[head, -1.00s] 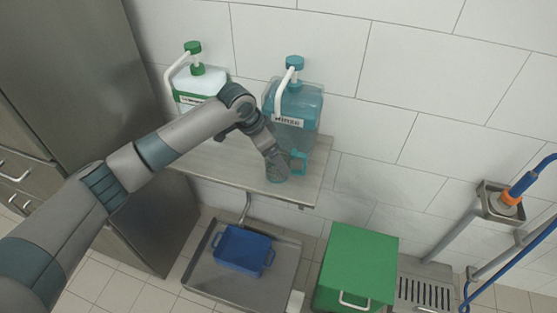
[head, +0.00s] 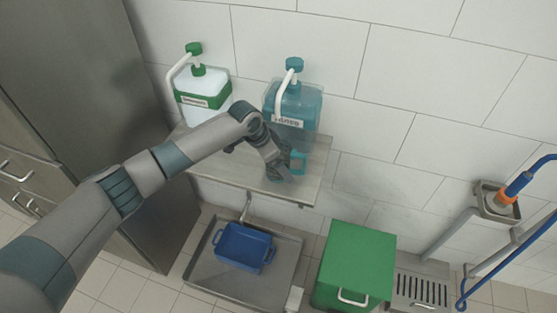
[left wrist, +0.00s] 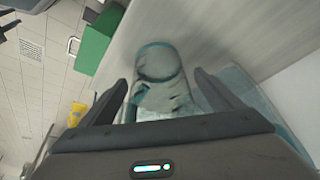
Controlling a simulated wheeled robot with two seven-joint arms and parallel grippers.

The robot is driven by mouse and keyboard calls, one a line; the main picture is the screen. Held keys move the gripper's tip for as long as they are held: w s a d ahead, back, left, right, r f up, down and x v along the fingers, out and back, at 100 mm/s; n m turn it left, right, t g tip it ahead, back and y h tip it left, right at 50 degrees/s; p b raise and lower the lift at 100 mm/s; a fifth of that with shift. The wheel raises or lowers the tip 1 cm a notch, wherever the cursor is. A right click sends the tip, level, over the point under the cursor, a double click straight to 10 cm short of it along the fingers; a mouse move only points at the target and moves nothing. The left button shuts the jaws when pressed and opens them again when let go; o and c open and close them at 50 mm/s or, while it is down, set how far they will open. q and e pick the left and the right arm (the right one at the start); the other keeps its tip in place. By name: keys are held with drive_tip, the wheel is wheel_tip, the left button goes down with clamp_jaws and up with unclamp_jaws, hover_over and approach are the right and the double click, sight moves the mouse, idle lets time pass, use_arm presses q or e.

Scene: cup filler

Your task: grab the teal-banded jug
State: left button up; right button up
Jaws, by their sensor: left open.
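The teal-banded jug (head: 298,162) is a small clear jug with a teal rim. It stands on the shelf in front of the large teal dispenser, partly hidden by my left gripper (head: 283,172) in the head view. In the left wrist view the jug (left wrist: 160,85) sits between the two open fingers of my left gripper (left wrist: 162,92), with its teal rim toward the far side. Both fingers appear apart from the jug's wall. My right gripper is not in view.
The shelf (head: 240,180) also bears a teal dispenser (head: 296,105) and a green-banded dispenser (head: 203,100) against the tiled wall. Below are a blue tub (head: 243,248) in a metal tray and a green box (head: 355,262). A steel cabinet stands at the left.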

use_arm(q)
drive_tip(key=c, duration=1.1)
drive_tip(key=shift+r, duration=0.2)
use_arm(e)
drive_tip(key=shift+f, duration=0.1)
use_arm(q)
drive_tip(key=shift+r+b, duration=0.4)
drive_tip(key=shift+r, duration=0.2)
wheel_tip(320, 180, up, 2)
drive_tip(key=shift+r+b, duration=0.25)
drive_tip(key=shift+b, duration=0.35)
drive_tip(key=s+d+r+b, duration=0.1)
drive_tip(key=s+d+r, duration=0.1)
drive_tip(key=s, duration=0.1)
drive_tip(key=s+d+r, duration=0.2)
drive_tip(key=s, duration=0.1)
drive_tip(key=s+d+r+b, duration=0.1)
drive_tip(key=s+d+r, duration=0.1)
drive_tip(key=s+r, duration=0.1)
drive_tip(key=shift+s+d+b, duration=0.25)
drive_tip(key=shift+s+b, duration=0.05)
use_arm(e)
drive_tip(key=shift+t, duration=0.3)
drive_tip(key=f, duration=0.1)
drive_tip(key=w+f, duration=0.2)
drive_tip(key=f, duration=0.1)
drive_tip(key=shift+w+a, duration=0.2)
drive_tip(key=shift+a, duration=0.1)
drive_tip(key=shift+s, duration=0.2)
